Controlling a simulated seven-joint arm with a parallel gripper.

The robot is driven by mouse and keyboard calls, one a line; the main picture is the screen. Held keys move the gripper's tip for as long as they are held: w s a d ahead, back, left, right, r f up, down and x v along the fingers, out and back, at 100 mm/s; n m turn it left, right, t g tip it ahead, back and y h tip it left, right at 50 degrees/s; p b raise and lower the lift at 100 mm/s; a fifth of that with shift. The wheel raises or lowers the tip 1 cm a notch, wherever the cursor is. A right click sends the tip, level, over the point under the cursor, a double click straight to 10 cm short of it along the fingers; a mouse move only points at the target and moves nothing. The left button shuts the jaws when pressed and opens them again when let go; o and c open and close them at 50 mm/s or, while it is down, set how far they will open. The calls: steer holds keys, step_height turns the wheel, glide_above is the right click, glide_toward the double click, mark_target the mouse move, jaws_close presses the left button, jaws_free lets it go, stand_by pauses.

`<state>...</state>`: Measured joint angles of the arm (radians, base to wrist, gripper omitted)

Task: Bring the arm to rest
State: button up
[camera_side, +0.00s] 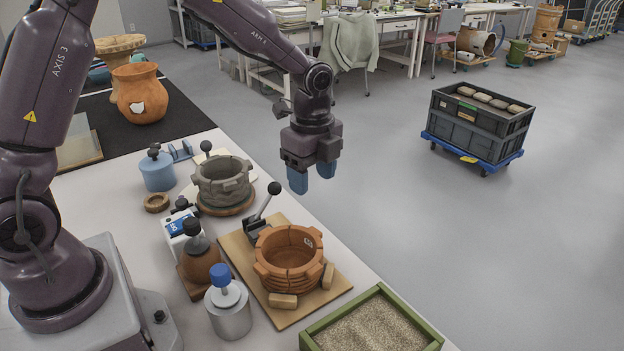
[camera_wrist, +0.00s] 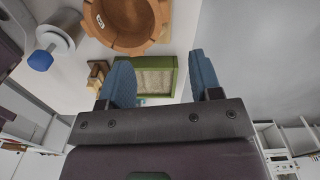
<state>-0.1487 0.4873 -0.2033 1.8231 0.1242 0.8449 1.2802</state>
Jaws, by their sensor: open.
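My gripper (camera_side: 312,178) hangs above the right edge of the bench in the side view, clear of everything. Its two blue fingers are apart with nothing between them. In the wrist view my gripper (camera_wrist: 162,85) also shows its fingers spread and empty. An orange-brown ribbed pot (camera_side: 288,258) sits on a wooden board (camera_side: 238,250) with small wooden blocks against it, below the gripper in the side view. The pot also shows at the top of the wrist view (camera_wrist: 128,45). A grey sherd-built vessel (camera_side: 222,182) stands on a round base behind it.
A green sand tray (camera_side: 440,341) sits at the bench's front edge. A lever clamp (camera_side: 258,226), a metal can with blue knob (camera_side: 228,308), a blue weight (camera_side: 157,172) and an orange jar (camera_side: 140,95) stand on the left. Open floor lies to the right, with a grey crate (camera_side: 480,130) on a dolly.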

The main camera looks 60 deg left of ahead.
steer(key=s+r+n+t, duration=0.2)
steer(key=s+r+n, duration=0.6)
steer(key=s, duration=0.2)
steer(key=s+r+n+t, duration=0.3)
steer(key=s+r+n, duration=0.5)
steer(key=s, duration=0.2)
steer(key=shift+s+a+t, duration=0.3)
steer(key=shift+s, duration=0.1)
